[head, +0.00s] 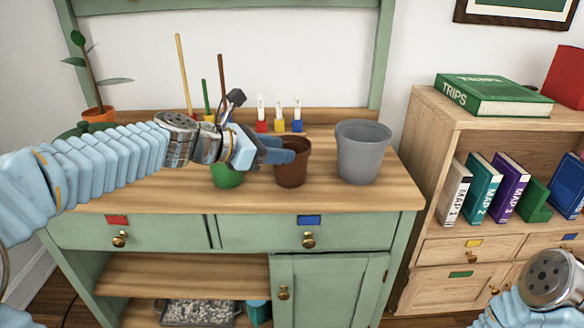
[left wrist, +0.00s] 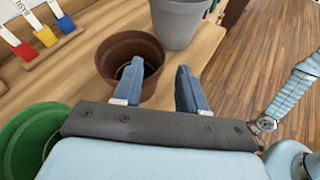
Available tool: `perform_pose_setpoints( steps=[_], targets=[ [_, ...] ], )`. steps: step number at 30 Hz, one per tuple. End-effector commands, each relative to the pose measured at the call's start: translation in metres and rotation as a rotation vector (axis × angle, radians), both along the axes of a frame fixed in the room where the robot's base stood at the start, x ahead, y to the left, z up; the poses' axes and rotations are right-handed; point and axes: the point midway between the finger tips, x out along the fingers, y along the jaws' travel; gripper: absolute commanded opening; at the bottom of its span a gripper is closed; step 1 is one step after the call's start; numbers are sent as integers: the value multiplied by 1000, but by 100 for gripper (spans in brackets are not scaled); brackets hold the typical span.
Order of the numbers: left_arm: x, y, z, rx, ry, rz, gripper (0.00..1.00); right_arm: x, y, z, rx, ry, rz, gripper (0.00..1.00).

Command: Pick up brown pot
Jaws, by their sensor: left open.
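The brown pot (head: 291,168) stands upright on the wooden top of the green bench, between a green pot (head: 227,174) and a grey pot (head: 363,152). My left gripper (head: 290,150) reaches in from the left, at the brown pot's upper part, and hides some of its rim. In the left wrist view, the brown pot (left wrist: 125,47) lies at the left finger, whose tip overlaps the pot's opening. The right finger is outside the pot, to its right. The jaws (left wrist: 157,85) are open and hold nothing. My right gripper is out of view; only part of my right arm shows.
Small tubes with red, yellow and blue bases (head: 279,122) stand behind the pots. A potted plant (head: 98,113) is at the back left. The green pot (left wrist: 32,135) is close by my left gripper. A bookshelf (head: 436,128) stands right of the bench.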

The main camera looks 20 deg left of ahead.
Motion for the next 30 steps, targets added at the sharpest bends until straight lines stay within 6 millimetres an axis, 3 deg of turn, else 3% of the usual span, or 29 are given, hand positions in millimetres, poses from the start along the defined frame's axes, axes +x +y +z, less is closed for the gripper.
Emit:
perform_pose_setpoints(
  steps=[15, 23, 30],
  targets=[
    [45, -39, -25, 0, 1, 1, 41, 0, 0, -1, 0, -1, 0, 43],
    [48, -41, -26, 1, -1, 1, 41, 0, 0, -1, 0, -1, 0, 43],
    [48, -41, -26, 1, -1, 1, 8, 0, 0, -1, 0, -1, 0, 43]
  ],
)
